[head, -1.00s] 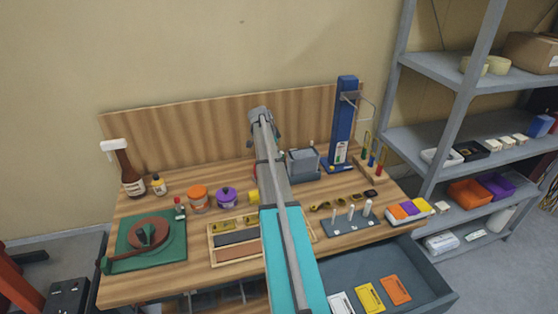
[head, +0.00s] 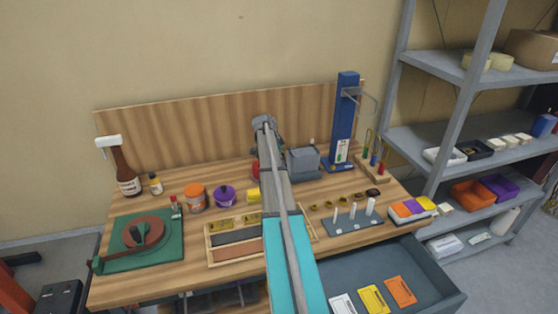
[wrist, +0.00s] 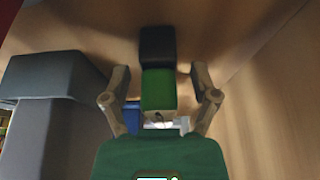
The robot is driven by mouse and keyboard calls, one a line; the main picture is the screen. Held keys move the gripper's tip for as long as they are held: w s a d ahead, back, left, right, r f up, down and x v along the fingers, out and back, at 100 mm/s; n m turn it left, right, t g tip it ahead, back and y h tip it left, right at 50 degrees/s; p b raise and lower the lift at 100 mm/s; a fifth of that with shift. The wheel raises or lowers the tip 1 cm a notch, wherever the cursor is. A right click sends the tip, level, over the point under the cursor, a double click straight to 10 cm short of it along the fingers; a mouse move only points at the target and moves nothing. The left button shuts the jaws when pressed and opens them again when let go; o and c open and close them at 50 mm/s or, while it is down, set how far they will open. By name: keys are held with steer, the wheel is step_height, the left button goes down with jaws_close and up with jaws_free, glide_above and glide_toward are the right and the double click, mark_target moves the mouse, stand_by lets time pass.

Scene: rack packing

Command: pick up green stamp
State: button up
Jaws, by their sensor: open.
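In the wrist view a green block (wrist: 158,90), which looks like the green stamp, lies between my gripper's two fingers. A dark block (wrist: 157,46) sits in line with its far end; I cannot tell whether the two are one piece. My gripper (wrist: 160,70) is open, with one finger on each side of the green block. A gap shows on both sides and neither finger visibly touches it. In the head view my arm covers this spot, and I cannot make out the stamp or the fingertips there.
A grey box (head: 303,161) and a blue stand (head: 344,125) are right of my arm. A wooden tray (head: 235,260) is in front. The wooden back panel (head: 200,130) rises behind.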

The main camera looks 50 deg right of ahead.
steer(key=shift+c, duration=0.3)
jaws_close()
stand_by(0.3)
steer(key=shift+r, duration=0.1)
steer(key=shift+r+p, duration=1.25)
steer(key=shift+p, duration=0.1)
steer(key=s+a+r+p, duration=0.9)
steer(key=a+r+p, duration=0.1)
steer(key=shift+s+a+r, duration=0.15)
steer(key=shift+a, duration=0.1)
